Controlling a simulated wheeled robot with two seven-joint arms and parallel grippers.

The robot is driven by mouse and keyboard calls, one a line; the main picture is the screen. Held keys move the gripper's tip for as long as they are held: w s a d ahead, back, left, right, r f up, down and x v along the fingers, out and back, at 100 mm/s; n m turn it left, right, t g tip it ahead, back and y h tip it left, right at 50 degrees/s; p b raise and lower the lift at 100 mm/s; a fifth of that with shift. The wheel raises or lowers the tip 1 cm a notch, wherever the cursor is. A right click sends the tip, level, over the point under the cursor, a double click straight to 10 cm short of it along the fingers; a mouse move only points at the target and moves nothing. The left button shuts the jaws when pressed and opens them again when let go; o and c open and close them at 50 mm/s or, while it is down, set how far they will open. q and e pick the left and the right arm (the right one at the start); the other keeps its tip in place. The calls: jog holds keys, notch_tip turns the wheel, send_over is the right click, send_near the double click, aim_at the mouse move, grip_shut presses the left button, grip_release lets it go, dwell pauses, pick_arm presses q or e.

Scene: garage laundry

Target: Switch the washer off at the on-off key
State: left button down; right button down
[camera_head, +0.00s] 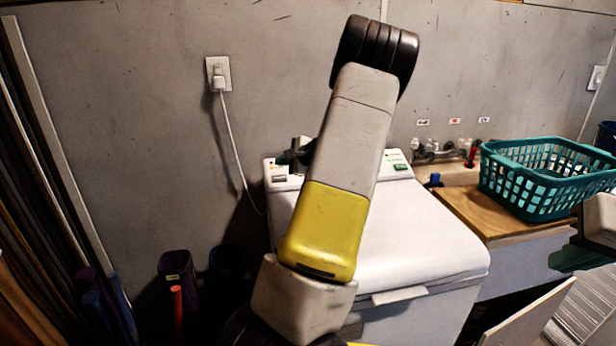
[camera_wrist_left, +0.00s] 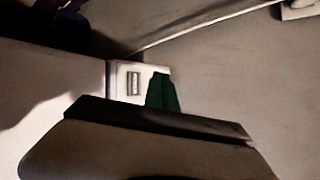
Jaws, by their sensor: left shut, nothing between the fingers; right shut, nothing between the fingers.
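The white washer (camera_head: 430,240) stands against the wall with its lid down. A small grey key (camera_head: 279,178) sits on the left end of its back panel, and a key (camera_wrist_left: 133,83) shows on the panel in the left wrist view. My left gripper (camera_head: 297,156) is partly hidden behind my own arm, just above that panel end. Its dark green fingers (camera_wrist_left: 162,92) are shut and empty, beside the key in the wrist picture; I cannot tell whether they touch the panel. My right gripper (camera_head: 572,258) is shut and empty at the right edge.
A teal laundry basket (camera_head: 545,180) stands on a wooden counter (camera_head: 470,212) right of the washer. Taps (camera_head: 440,150) are on the wall behind. A plugged cord (camera_head: 230,135) hangs from the left outlet. Dark bins (camera_head: 178,275) stand on the floor at left.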

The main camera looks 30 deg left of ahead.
aim_at(277, 176)
pick_arm(q)
jog(key=shift+w+a+f, duration=0.2)
jog(key=shift+w+f, duration=0.05)
jog(key=shift+f, duration=0.5)
jog(key=shift+w+a+f, duration=0.2)
jog(key=shift+f, duration=0.5)
jog(key=shift+w+a+f, duration=0.2)
jog(key=shift+w+f, duration=0.05)
jog(key=shift+f, duration=0.5)
jog(key=shift+f, duration=0.15)
jog(key=shift+w+a+f, duration=0.1)
jog(key=shift+a+f, duration=0.05)
jog(key=shift+f, duration=0.1)
jog(key=shift+w+f, duration=0.15)
jog(key=shift+f, duration=0.25)
dwell(0.8)
jog(key=shift+f, duration=0.25)
dwell(0.6)
jog(key=shift+s+r, duration=0.25)
jog(key=shift+r, duration=0.65)
jog(key=shift+r, duration=0.1)
jog(key=shift+s+d+r, duration=0.25)
jog(key=shift+r, duration=0.5)
jog(key=shift+s+d+r, duration=0.25)
jog(key=shift+d+r, duration=0.05)
jog(key=shift+r, duration=0.45)
jog(key=shift+s+d+r, duration=0.25)
jog(key=shift+r, duration=0.5)
